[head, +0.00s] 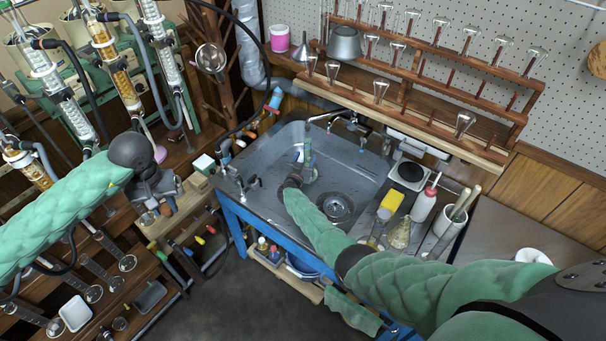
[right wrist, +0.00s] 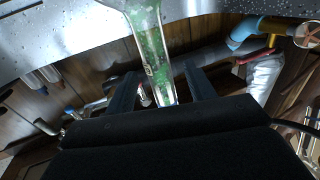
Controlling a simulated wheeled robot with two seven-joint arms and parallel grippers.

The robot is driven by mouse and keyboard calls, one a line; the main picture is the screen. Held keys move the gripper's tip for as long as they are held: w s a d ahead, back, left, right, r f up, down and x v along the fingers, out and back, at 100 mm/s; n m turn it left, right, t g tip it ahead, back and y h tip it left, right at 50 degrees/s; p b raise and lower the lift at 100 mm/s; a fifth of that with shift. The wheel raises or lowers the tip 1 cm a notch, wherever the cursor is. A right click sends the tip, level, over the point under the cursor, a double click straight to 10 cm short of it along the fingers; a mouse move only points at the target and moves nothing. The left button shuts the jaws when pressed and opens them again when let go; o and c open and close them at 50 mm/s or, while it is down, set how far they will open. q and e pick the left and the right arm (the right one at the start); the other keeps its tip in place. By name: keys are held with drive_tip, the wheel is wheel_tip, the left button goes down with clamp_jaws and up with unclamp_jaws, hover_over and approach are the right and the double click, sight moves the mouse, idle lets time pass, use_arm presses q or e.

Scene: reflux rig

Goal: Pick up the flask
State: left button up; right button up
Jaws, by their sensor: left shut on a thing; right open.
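A clear glass flask (right wrist: 150,45) with green flecks shows in the right wrist view. Its narrow neck lies between the two fingers of my right gripper (right wrist: 162,90), which are open with a gap on each side. In the head view my right arm reaches into the sink, and my right gripper (head: 300,168) is beside a small greenish glass thing (head: 310,173); its fingers are hard to make out. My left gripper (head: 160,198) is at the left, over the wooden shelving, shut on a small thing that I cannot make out.
The grey metal sink (head: 262,165) has a drain (head: 336,207) and a tap (head: 345,117). A yellow sponge (head: 391,203), a red-topped bottle (head: 424,203) and a white pot (head: 450,222) stand to its right. A wooden glassware rack (head: 425,75) is behind. Glass columns stand at left.

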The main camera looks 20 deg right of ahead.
sight(309, 149)
use_arm(q)
drive_tip(key=shift+f+b, duration=1.2)
drive_tip(key=shift+f, duration=0.15)
use_arm(e)
drive_tip(key=shift+r+x, duration=0.15)
drive_tip(key=shift+x, duration=1.1)
drive_tip(key=shift+r+x, duration=0.2)
drive_tip(key=shift+x, duration=1.1)
drive_tip(key=shift+r, duration=0.1)
drive_tip(key=shift+c, duration=0.2)
clamp_jaws()
